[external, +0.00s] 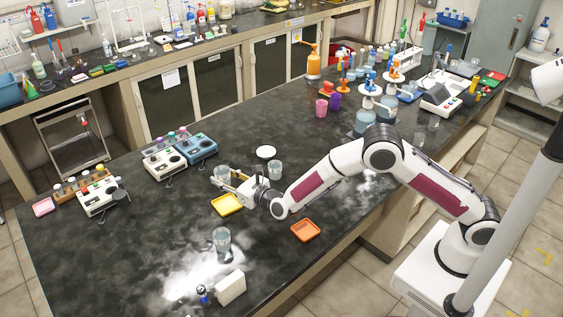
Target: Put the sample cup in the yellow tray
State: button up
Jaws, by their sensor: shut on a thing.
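The yellow tray (227,206) lies flat on the dark bench, left of my arm's end. My gripper (224,180) is just behind the tray's far edge in the picture, with its fingers pointing left. It is shut on a clear sample cup (221,171), which looks upright between the fingers. The fingers hide part of the cup, and I cannot tell whether its base touches the bench.
Similar clear cups stand right of my gripper (275,169) and nearer the front (221,239). An orange tray (305,230) lies to the right. A white round dish (266,152) and blue-and-white instruments (191,148) stand behind. A white block (230,287) is at the front.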

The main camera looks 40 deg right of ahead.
dwell(0.4)
send_over(228, 206)
jog(key=shift+f, duration=3.1)
jog(key=shift+f, duration=1.9)
jog(key=shift+f, duration=0.15)
jog(key=o, duration=1.2)
jog(key=shift+o, duration=0.2)
jog(key=shift+r, duration=0.2)
jog(key=shift+s+d+r, duration=0.2)
jog(key=shift+s+d, duration=0.1)
jog(key=shift+s, duration=1.65)
jog(key=shift+s+d+r, duration=0.2)
jog(key=shift+s+d, duration=0.05)
jog(key=shift+s, duration=1.75)
jog(key=shift+s+d+r, duration=0.2)
jog(key=shift+s+d, duration=0.1)
jog(key=shift+s, duration=1.65)
